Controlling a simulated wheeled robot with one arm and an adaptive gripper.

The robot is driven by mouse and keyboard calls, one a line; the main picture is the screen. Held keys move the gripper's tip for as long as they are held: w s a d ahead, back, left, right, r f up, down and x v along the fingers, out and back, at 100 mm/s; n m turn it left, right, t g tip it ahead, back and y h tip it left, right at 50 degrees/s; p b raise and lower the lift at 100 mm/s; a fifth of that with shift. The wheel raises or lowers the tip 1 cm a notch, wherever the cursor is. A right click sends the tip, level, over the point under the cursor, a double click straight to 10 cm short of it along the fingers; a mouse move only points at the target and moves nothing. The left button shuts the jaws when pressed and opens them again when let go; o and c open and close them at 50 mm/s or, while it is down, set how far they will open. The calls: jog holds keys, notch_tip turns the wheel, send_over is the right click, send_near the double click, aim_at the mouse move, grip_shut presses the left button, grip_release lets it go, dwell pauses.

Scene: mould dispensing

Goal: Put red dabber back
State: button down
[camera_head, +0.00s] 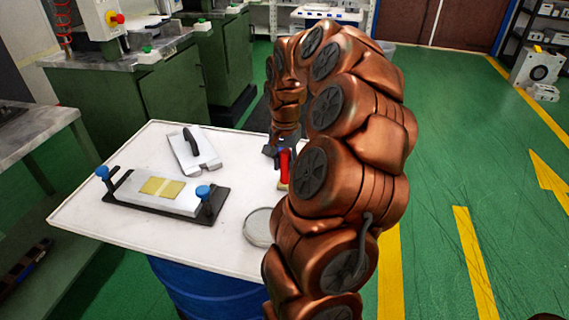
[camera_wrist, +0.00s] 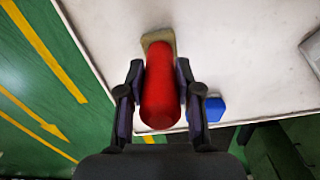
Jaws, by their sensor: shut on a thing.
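The red dabber (camera_head: 284,166) is a red cylinder with a tan pad at its lower end, held over the right side of the white table. In the wrist view the red dabber (camera_wrist: 160,88) lies between my two dark fingers, its tan pad pointing to the table. My gripper (camera_wrist: 158,95) is shut on it. In the head view my gripper (camera_head: 275,150) is partly hidden by my copper arm. I cannot tell whether the pad touches the tabletop. A blue object (camera_wrist: 212,108) is beside the right finger in the wrist view.
The white tabletop (camera_head: 110,225) rests on a blue drum (camera_head: 205,290). It bears a mould (camera_head: 150,193) with blue knobs and tan squares, a grey plate with a handle (camera_head: 193,150), and a round dish (camera_head: 258,228). Green machines (camera_head: 160,100) stand behind. The tabletop's front left is clear.

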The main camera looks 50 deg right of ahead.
jog(key=c, duration=0.8)
grip_release()
notch_tip(320, 180, up, 12)
jog(key=shift+r, duration=0.15)
jog(key=s+a+f+n, duration=0.15)
jog(key=a+n, duration=0.25)
jog(key=a, duration=0.6)
jog(key=s+a+n, duration=0.2)
jog(key=a+n, duration=0.2)
jog(key=a, duration=0.6)
jog(key=s+a+f+n+g, duration=0.1)
jog(key=s+a+f+n, duration=0.1)
jog(key=s+a+f, duration=0.1)
jog(key=s+a+f+n, duration=0.2)
jog(key=s+a, duration=0.3)
jog(key=s, duration=0.3)
jog(key=s+a+f+n+g, duration=0.1)
jog(key=s+a+f+n, duration=0.1)
jog(key=s+a, duration=0.3)
jog(key=shift+s+f+g, duration=0.3)
jog(key=shift+s+f, duration=0.35)
jog(key=shift+f, duration=0.25)
